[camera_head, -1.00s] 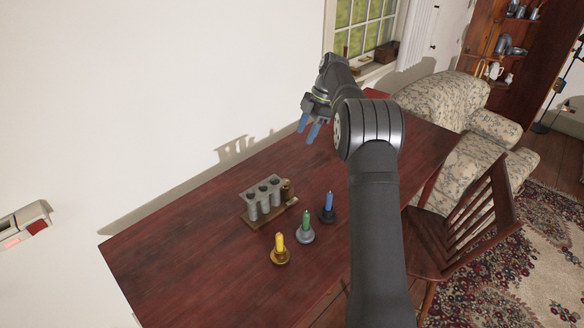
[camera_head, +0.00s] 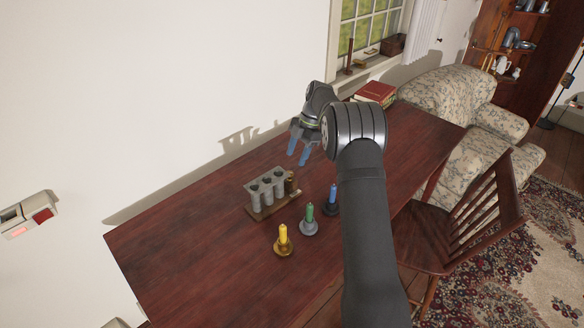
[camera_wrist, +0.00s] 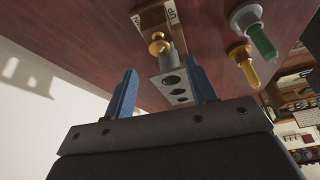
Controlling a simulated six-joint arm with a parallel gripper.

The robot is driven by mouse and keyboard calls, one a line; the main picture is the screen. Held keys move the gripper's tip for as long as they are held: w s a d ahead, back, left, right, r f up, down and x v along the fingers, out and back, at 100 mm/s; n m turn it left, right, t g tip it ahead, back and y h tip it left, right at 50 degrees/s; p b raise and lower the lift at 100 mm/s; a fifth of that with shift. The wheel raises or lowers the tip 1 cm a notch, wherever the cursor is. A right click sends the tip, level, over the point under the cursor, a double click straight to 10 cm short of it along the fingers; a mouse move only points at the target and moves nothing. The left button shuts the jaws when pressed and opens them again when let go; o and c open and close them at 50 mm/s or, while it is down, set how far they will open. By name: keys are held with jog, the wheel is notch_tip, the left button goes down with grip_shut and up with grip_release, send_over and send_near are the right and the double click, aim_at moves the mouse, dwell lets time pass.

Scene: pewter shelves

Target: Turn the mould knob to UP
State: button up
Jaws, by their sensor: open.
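The grey candle mould (camera_head: 267,190) stands on a wooden base on the table, with several dark tube openings on top; it also shows in the wrist view (camera_wrist: 172,82). The brass mould knob (camera_wrist: 158,46) is at one end of it, by a wooden block with a white UP label (camera_wrist: 173,15). Another label beside it is too small to read. In the head view the knob (camera_head: 290,183) is at the mould's right end. My gripper (camera_head: 297,158) is open and empty, above and behind the knob, apart from it. Its blue fingers (camera_wrist: 162,72) frame the knob end in the wrist view.
Yellow (camera_head: 283,240), green (camera_head: 309,219) and blue (camera_head: 332,199) candles stand in holders in front of the mould. Red books (camera_head: 375,93) lie at the table's far end. The white wall (camera_head: 130,110) runs behind the table. The table's left part is clear.

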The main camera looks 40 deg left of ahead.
aim_at(290, 173)
jog(key=x, duration=0.5)
jog(key=shift+s+f, duration=0.15)
jog(key=shift+f, duration=0.2)
jog(key=c, duration=1)
jog(key=m+y, duration=0.1)
jog(key=m, duration=0.3)
jog(key=shift+d+m+t+y, duration=0.15)
jog(key=shift+m+t+y, duration=0.15)
jog(key=shift+y, duration=0.1)
jog(key=o, duration=1)
jog(key=v, duration=1.7)
jog(key=shift+r, duration=0.3)
